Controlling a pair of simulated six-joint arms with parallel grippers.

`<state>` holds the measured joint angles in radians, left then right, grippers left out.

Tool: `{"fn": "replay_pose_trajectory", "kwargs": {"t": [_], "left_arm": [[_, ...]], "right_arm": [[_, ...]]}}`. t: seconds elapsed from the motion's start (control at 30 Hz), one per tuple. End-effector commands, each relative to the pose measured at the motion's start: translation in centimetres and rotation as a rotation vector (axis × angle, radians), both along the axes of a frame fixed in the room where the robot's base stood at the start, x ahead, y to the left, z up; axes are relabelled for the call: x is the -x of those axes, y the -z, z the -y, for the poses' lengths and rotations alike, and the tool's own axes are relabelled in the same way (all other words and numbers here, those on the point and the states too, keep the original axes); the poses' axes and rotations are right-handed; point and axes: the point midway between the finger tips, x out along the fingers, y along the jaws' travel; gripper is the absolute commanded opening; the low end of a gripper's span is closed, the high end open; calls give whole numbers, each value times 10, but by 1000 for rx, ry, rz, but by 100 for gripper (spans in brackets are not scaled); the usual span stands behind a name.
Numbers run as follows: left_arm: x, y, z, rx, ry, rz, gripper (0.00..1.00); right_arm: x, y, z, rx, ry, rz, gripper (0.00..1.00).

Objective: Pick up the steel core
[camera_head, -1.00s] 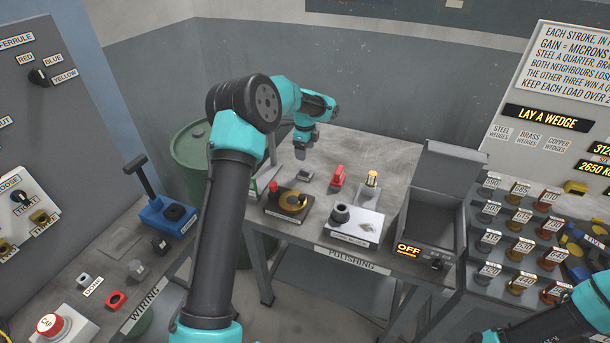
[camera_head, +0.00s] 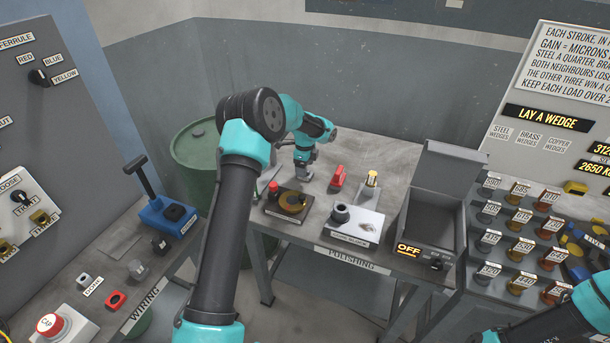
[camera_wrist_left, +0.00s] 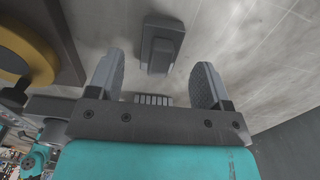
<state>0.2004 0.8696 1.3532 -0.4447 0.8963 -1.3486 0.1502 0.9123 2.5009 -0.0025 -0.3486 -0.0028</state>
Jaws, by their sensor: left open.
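The steel core looks to be the grey stepped block (camera_wrist_left: 161,46) lying on the grey tabletop in the left wrist view. In that view my left gripper (camera_wrist_left: 158,72) is open, with one finger on each side of the line to the block, and the block sits just beyond the fingertips. In the head view my left gripper (camera_head: 303,172) points down at the back left of the polishing table and largely hides the block. The gap in height between fingers and block is hard to judge. My right arm shows only at the lower right; its gripper is out of frame.
An open grey box (camera_head: 430,215) is at right. A green drum (camera_head: 193,165) stands left.

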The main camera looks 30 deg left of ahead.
Motion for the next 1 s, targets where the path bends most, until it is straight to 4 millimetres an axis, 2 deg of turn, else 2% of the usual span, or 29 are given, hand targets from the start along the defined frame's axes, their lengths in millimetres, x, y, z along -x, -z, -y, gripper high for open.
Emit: {"fn": "replay_pose_trajectory", "kwargs": {"t": [0.1, 0.2, 0.7, 0.77, 1.0], "left_arm": [[1, 18, 1, 0, 0, -2, 72], [1, 26, 0, -1, -1, -1, 72], [0, 28, 0, -1, 0, 0, 72], [0, 28, 0, -1, 0, 0, 68], [0, 28, 0, -1, -1, 0, 46]], "right_arm": [[0, 0, 0, 0, 0, 0, 0], [0, 0, 0, 0, 0, 0, 0], [0, 0, 0, 0, 0, 0, 0], [0, 0, 0, 0, 0, 0, 0], [0, 0, 0, 0, 0, 0, 0]]}}
